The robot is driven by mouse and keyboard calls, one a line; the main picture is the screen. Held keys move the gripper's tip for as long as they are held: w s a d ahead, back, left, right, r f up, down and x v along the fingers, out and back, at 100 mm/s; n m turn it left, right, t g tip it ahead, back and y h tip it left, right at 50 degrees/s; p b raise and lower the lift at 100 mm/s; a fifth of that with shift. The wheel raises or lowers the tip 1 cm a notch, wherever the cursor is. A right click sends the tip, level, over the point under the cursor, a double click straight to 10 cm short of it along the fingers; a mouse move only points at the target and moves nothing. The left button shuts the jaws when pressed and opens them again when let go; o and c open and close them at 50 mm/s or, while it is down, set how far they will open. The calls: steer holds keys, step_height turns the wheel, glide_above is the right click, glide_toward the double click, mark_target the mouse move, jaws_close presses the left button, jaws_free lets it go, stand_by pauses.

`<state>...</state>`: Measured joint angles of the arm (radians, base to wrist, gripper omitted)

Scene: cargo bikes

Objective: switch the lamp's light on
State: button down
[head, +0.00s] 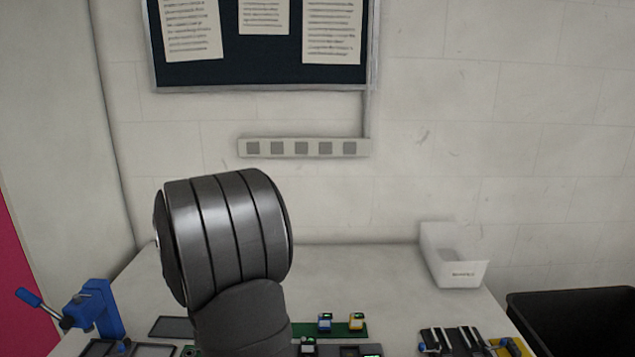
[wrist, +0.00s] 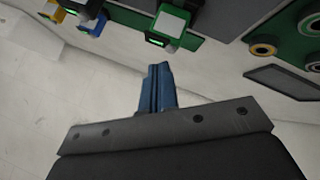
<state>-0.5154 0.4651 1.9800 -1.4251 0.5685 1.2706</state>
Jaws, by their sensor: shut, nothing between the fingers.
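I cannot tell for sure which thing is the lamp. In the wrist view, a green-and-black block (wrist: 170,22) with a thin lit green strip lies just beyond my fingertips. My gripper (wrist: 159,68) shows there as two blue fingers pressed together, with nothing between them. The fingertips look a little apart from the block; whether they touch cannot be told. In the head view my gripper is not seen, and my grey arm covers the middle left of the table.
A blue clamp (head: 92,312) is at left, a white bin (head: 455,268) at back right, a black container (head: 575,318) at far right. The table's back is mostly clear.

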steer(key=shift+f, duration=0.15)
steer(key=shift+f, duration=0.45)
stand_by(0.3)
steer(key=shift+r, duration=0.6)
step_height(320, 180, up, 6)
stand_by(0.7)
